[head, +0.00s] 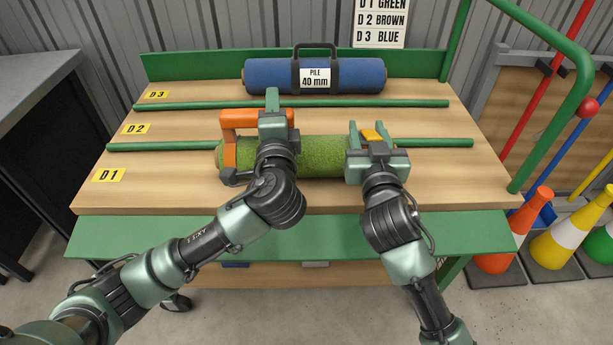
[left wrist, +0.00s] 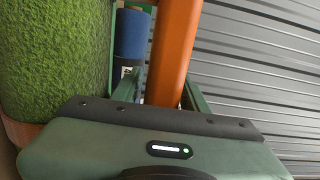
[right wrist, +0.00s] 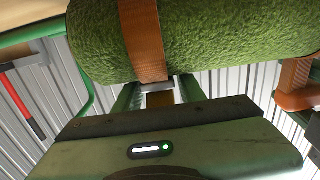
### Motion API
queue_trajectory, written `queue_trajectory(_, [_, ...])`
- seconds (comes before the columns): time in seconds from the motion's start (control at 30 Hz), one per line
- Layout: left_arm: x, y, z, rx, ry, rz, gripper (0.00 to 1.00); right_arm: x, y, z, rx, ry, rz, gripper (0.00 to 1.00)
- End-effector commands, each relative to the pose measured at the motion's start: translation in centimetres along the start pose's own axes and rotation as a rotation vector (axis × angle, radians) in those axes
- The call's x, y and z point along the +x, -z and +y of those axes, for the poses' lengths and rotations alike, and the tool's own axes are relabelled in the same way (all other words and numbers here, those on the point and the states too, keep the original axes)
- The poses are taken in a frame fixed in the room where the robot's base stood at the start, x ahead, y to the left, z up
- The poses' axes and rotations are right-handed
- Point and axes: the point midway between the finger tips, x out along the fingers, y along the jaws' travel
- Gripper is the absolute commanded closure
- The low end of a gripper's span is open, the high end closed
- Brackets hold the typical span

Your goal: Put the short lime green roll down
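The short lime green roll (head: 322,157) lies crosswise over the front part of the bench, near the D1 label (head: 109,175). I cannot tell whether it touches the wood. It has an orange handle (head: 240,118) at its left and an orange strap (right wrist: 140,38) near its right end. My left gripper (head: 272,105) has the orange handle bar (left wrist: 172,50) between its fingers, close on both sides. My right gripper (head: 370,135) has an orange-yellow piece of the roll's strap between its fingers. Its body hides the roll's right end in the head view.
A blue roll (head: 270,76) with a "PILE 40 mm" tag lies at the back by D3 (head: 158,94). Green rails (head: 160,146) divide the lanes on the bench (head: 150,195). Cones (head: 556,240) and poles stand at the right. The bench front by D1 is clear.

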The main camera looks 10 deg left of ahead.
Motion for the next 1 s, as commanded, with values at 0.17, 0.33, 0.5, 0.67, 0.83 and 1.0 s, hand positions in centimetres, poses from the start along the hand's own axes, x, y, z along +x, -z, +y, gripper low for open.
queue_trajectory(0.17, [0.0,-0.1,-0.2,0.0,0.001,-0.002,0.47,0.0,0.2,0.1,0.0,-0.001,0.0,0.51])
queue_trajectory(0.33, [-0.1,-0.1,-0.2,0.0,0.001,-0.003,0.47,0.0,0.2,0.1,0.0,-0.002,0.0,0.51])
queue_trajectory(0.5, [-1.8,0.0,-0.1,-0.001,-0.002,0.0,0.47,0.0,0.1,0.1,0.0,-0.003,0.0,0.51])
queue_trajectory(0.67, [-5.1,0.0,0.0,-0.003,-0.003,0.001,0.47,0.0,0.1,0.1,-0.001,-0.003,0.0,0.51])
queue_trajectory(0.83, [-8.7,0.0,-0.1,-0.003,-0.003,0.001,0.47,0.0,0.1,0.1,-0.001,-0.003,0.0,0.51])
queue_trajectory(1.0, [-11.1,0.0,-0.1,-0.002,-0.002,0.0,0.47,0.0,0.1,0.1,-0.001,-0.003,0.0,0.51])
